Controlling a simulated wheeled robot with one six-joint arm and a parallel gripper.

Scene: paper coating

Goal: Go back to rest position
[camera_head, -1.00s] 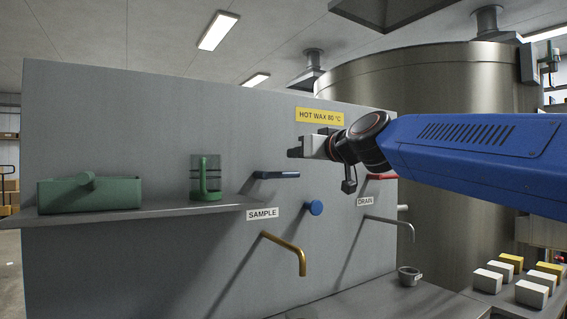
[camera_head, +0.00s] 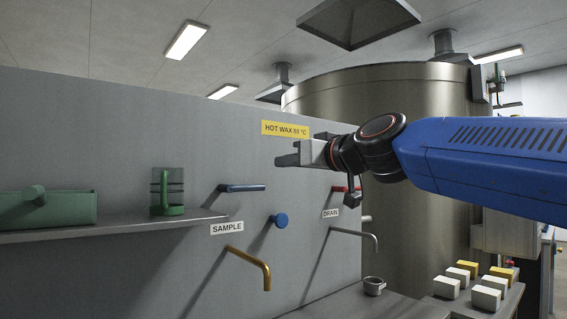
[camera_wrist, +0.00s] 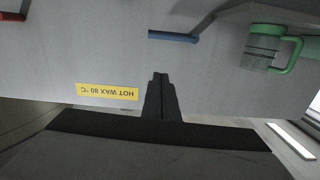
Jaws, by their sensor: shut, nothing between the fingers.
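My gripper (camera_head: 283,154) is at the end of my blue arm, in front of the grey panel (camera_head: 110,130) in the head view, just below the yellow "HOT WAX 80 °C" label (camera_head: 286,129). Its fingers are shut with nothing between them. They also show in the wrist view (camera_wrist: 160,79), pointing toward the panel, with the blue handle (camera_wrist: 173,37) beyond the tips. The gripper appears apart from the panel.
A shelf holds a green-handled mug (camera_head: 168,193) and a green box (camera_head: 47,209). A brass SAMPLE spout (camera_head: 250,262), blue knob (camera_head: 280,221), red handle (camera_head: 345,189) and grey DRAIN spout (camera_head: 355,234) stick out. A small cup (camera_head: 374,286) and several blocks (camera_head: 446,287) sit below. A steel tank (camera_head: 400,95) stands behind.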

